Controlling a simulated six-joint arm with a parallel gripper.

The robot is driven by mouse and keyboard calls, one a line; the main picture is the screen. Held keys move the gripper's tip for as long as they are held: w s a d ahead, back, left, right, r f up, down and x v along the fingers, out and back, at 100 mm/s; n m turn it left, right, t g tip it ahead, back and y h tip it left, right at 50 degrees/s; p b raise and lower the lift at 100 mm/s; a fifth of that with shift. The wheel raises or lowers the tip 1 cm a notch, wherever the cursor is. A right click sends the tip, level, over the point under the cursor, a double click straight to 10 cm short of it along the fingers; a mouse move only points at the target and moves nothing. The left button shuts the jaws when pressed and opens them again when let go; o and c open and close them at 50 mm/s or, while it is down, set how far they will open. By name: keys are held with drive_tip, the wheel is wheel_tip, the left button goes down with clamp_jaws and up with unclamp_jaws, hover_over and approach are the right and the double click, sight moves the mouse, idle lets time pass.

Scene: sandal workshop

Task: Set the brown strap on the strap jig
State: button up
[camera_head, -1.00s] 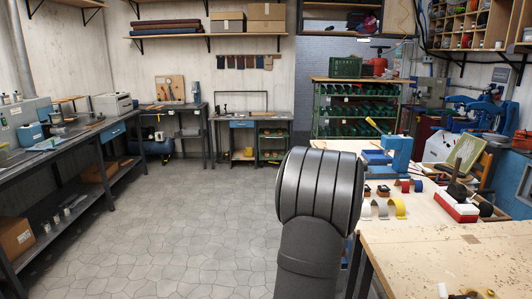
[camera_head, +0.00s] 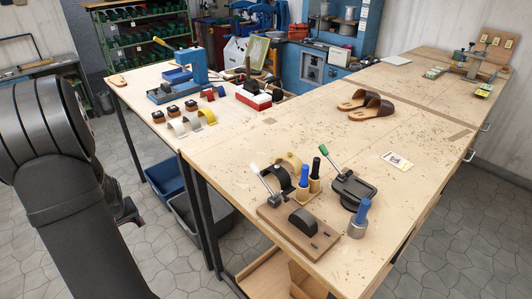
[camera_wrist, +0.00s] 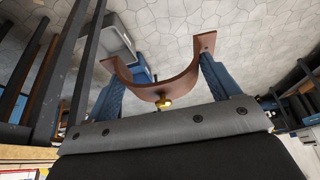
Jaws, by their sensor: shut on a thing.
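The brown strap (camera_wrist: 165,92) is a U-shaped band with flat flared ends, held in the wrist view. My gripper (camera_wrist: 164,62) is shut on it, with a blue finger at each side of the band. A brass-coloured knob shows below the middle of the band. In the head view, what looks like the strap jig (camera_head: 281,228) is a wooden board with a black rounded block (camera_head: 303,221) and a lever clamp with a white handle, at the near bench's left edge.
Blue-handled tools (camera_head: 358,219) and a green-handled press (camera_head: 352,188) stand close right of the jig. Brown sandals (camera_head: 367,104) lie farther back. White, grey and yellow arches (camera_head: 207,117) stand on the far-left bench. The near bench's middle is mostly clear.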

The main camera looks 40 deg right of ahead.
drive_tip(key=r, duration=0.2)
drive_tip(key=w+a+r+m, duration=0.1)
drive_tip(key=r, duration=0.1)
drive_tip(key=w+r+m, duration=0.1)
drive_tip(key=shift+a+r+h, duration=0.4)
drive_tip(key=d+r+m+g+h, duration=0.1)
drive_tip(key=d+r+m, duration=0.2)
drive_tip(key=d, duration=0.7)
drive_tip(key=s+d+r+m+h, duration=0.1)
drive_tip(key=d+r+m, duration=0.15)
drive_tip(key=d, duration=0.75)
drive_tip(key=d+r+m+g+h, duration=0.1)
drive_tip(key=d+r+m, duration=0.2)
drive_tip(key=d, duration=0.8)
drive_tip(key=s+d+r+m+g, duration=0.1)
drive_tip(key=s+d+r+m, duration=0.2)
drive_tip(key=s+d, duration=1)
drive_tip(key=s+d+r+m+g, duration=0.1)
drive_tip(key=s+d+r+m, duration=0.3)
drive_tip(key=s+d, duration=0.9)
drive_tip(key=shift+h, duration=0.4)
drive_tip(key=d+f, duration=0.1)
drive_tip(key=f, duration=0.1)
drive_tip(key=w+d+f, duration=0.1)
drive_tip(key=f, duration=0.1)
drive_tip(key=w+d+f, duration=0.1)
drive_tip(key=shift+d+f, duration=0.15)
drive_tip(key=shift+f, duration=0.25)
drive_tip(key=shift+w+f, duration=0.1)
drive_tip(key=shift+f, duration=2.05)
